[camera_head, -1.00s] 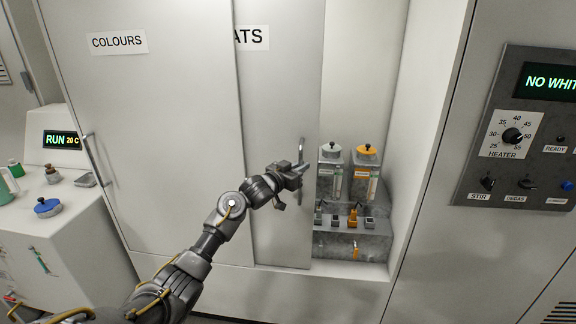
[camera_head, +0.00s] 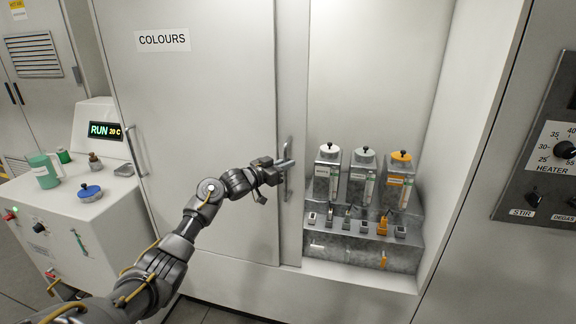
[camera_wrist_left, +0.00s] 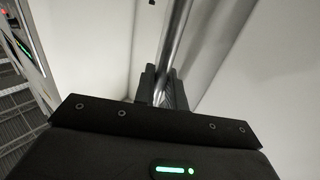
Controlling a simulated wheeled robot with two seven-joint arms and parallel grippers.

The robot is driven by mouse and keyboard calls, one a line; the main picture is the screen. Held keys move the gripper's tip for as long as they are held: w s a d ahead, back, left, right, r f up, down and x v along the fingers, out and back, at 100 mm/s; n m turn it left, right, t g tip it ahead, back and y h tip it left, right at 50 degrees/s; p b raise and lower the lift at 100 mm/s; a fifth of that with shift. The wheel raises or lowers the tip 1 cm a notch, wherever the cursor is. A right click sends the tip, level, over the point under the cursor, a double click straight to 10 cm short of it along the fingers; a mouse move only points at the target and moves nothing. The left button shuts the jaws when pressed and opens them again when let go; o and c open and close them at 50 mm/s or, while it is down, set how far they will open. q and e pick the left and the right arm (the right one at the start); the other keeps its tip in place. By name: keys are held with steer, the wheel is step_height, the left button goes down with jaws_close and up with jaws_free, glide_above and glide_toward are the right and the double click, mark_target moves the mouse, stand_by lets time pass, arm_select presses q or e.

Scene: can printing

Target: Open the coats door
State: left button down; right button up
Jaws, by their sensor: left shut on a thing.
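The coats door (camera_head: 291,80) is a pale sliding panel, now mostly behind the COLOURS door (camera_head: 200,150), with only a narrow strip of it showing. Its upright metal handle (camera_head: 288,170) is near its right edge. My left gripper (camera_head: 284,165) is shut on this handle. In the left wrist view the handle bar (camera_wrist_left: 176,35) runs up between the dark fingers (camera_wrist_left: 162,88). The COATS label is hidden behind the front door. My right gripper is not in view.
The open bay holds several lidded canisters (camera_head: 363,178) on a grey dispenser block (camera_head: 345,245) with taps. A control panel (camera_head: 545,165) is at the right. A white machine (camera_head: 70,225) with a green jug (camera_head: 45,171) and a blue-capped container (camera_head: 90,193) stands at the left.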

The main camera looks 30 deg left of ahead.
arm_select(q)
steer(key=c, duration=1.6)
jaws_free()
steer(key=shift+o, duration=0.2)
steer(key=shift+s+a+f, duration=0.1)
steer(key=shift+s+a, duration=0.05)
steer(key=shift+s, duration=0.1)
steer(key=b+v, duration=0.3)
steer(key=v, duration=0.7)
